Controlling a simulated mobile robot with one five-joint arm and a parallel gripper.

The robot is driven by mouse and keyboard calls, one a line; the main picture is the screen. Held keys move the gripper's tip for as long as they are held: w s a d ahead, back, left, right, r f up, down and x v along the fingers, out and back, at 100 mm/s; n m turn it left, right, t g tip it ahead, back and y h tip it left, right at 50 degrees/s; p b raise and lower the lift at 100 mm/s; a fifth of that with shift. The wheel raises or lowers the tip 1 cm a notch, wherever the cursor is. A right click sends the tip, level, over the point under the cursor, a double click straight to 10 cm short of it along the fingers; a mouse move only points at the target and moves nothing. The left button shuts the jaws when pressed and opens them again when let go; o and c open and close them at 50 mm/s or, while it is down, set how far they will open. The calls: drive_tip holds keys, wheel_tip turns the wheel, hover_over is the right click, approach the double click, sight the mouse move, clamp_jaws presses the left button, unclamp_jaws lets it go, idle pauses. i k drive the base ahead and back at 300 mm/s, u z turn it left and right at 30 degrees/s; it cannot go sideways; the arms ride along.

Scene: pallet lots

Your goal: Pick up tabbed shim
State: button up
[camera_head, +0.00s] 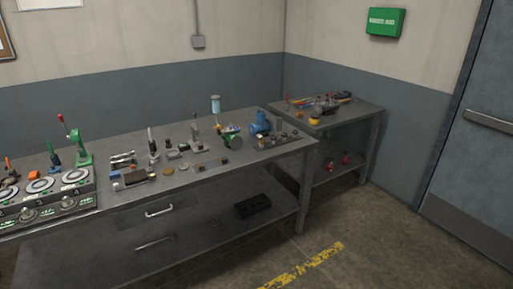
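I cannot pick out the tabbed shim for certain; the parts on the long grey workbench (240,170) are too small to tell apart. Small flat pieces lie near its front edge: a tan disc (168,171), a brown piece (197,161) and a dark piece (224,161). My gripper is not in view.
A green press (80,145), a dial panel (50,200) and a blue machine part (260,122) stand on the workbench. A smaller table (345,112) with tools stands in the corner. A black crate (252,206) sits on the lower shelf. The floor (390,245) at right is clear.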

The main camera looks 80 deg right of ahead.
sight(200, 146)
drive_tip(key=z, duration=1.3)
drive_tip(key=i, duration=0.9)
drive_tip(key=z, duration=0.1)
